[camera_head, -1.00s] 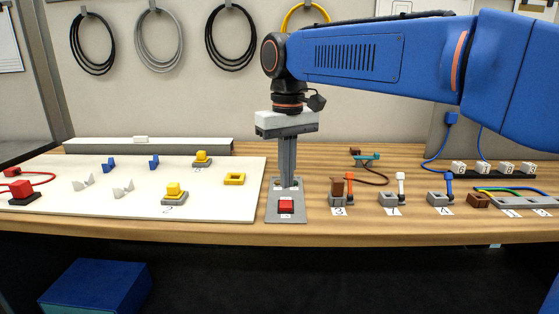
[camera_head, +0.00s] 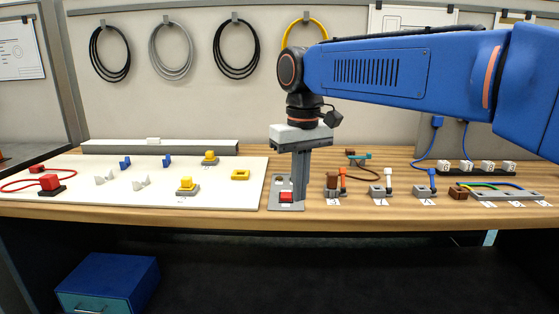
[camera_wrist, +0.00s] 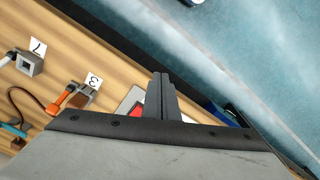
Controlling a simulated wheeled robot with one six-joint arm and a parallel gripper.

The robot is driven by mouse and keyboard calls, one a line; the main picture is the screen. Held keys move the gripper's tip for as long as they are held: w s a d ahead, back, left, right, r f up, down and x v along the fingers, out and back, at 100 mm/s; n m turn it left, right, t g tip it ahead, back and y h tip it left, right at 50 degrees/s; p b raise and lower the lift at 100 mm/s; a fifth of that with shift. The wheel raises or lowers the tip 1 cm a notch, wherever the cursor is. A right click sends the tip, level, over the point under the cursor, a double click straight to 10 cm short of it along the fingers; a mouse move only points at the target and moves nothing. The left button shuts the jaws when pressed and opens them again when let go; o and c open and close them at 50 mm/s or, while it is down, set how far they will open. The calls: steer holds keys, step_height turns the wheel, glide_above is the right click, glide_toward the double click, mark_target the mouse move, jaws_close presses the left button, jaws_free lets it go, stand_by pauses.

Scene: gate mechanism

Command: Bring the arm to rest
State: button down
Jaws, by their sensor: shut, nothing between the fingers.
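My gripper (camera_head: 300,198) points straight down over the grey plate (camera_head: 274,206) near the front of the bench. Its two long fingers are together and hold nothing. The fingertips are close to the red block (camera_head: 286,197) on that plate; I cannot tell if they touch anything. In the wrist view the shut fingers (camera_wrist: 161,78) hide part of the plate and the red block (camera_wrist: 140,108). My blue arm reaches in from the right, above the bench.
A white board (camera_head: 120,199) with yellow, blue and white pieces lies to the left. Several small switch blocks, such as the grey one with a white lever (camera_head: 381,191), stand to the right. A blue drawer box (camera_head: 108,283) is below the bench. The air above the board is free.

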steer(key=s+d+f+m+t, duration=0.1)
steer(key=s+d+f, duration=0.35)
steer(key=d, duration=0.35)
steer(key=s+d+f+m+t, duration=0.1)
steer(key=s+d+f+m, duration=0.15)
steer(key=s+d, duration=0.4)
steer(key=s+d+f+m+t, duration=0.1)
steer(key=s+d+f+t, duration=0.1)
steer(key=s+d+f, duration=0.7)
step_height(320, 180, down, 4)
steer(key=shift+d+f+m, duration=0.1)
steer(key=shift+d+m, duration=0.25)
steer(key=shift+d, duration=0.15)
